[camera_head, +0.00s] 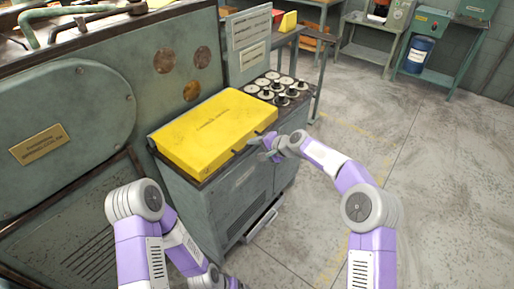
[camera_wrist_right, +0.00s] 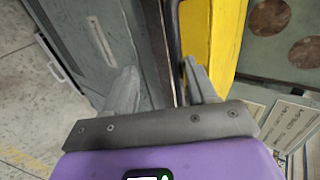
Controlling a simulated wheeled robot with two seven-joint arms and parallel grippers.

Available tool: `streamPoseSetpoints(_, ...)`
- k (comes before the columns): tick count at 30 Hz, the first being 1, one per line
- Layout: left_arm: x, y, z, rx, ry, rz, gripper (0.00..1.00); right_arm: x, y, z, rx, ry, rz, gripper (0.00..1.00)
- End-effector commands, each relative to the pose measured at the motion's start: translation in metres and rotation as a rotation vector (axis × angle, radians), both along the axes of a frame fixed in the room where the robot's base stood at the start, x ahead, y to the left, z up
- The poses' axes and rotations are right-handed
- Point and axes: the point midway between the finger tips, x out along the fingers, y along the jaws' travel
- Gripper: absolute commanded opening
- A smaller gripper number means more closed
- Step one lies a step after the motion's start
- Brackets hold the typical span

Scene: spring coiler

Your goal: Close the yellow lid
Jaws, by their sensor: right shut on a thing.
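The yellow lid (camera_head: 213,130) lies flat, or nearly so, on top of the green-grey cabinet (camera_head: 240,200); I cannot tell if a small gap is left under it. Small dark handle mounts stick out of its front edge. My right gripper (camera_head: 268,154) is at that front edge, near the right corner. In the right wrist view my right gripper (camera_wrist_right: 160,85) has its fingers on both sides of a dark bar or rim beside the yellow lid (camera_wrist_right: 228,40). The exact contact is hard to see. My left arm is low in the head view, its gripper out of sight.
Several round spools (camera_head: 277,88) stand on the cabinet top behind the lid. The large green machine (camera_head: 75,110) rises at the left. A sign panel (camera_head: 249,42) stands behind. The floor (camera_head: 440,180) at the right is clear. A blue drum (camera_head: 417,54) stands far off.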

Motion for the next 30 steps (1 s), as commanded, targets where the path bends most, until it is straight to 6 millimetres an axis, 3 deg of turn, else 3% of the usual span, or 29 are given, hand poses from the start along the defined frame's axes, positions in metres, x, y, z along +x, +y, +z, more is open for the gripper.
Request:
streamPoseSetpoints(1,0.000,0.000,0.002,0.000,0.000,0.000,0.91,-0.005,-0.011,-0.003,-0.015,0.014,0.003,0.38)
streamPoseSetpoints(6,0.000,0.000,0.008,0.000,0.000,0.000,0.91,-0.017,-0.033,0.018,-0.012,0.007,-0.003,0.38)
streamPoseSetpoints(12,0.000,0.000,0.012,0.000,0.000,0.000,0.91,-0.029,-0.045,0.037,-0.006,0.000,0.000,0.38)
streamPoseSetpoints(30,0.000,0.000,0.013,0.000,0.000,0.000,0.91,-0.032,-0.047,0.040,-0.004,-0.002,-0.001,0.38)
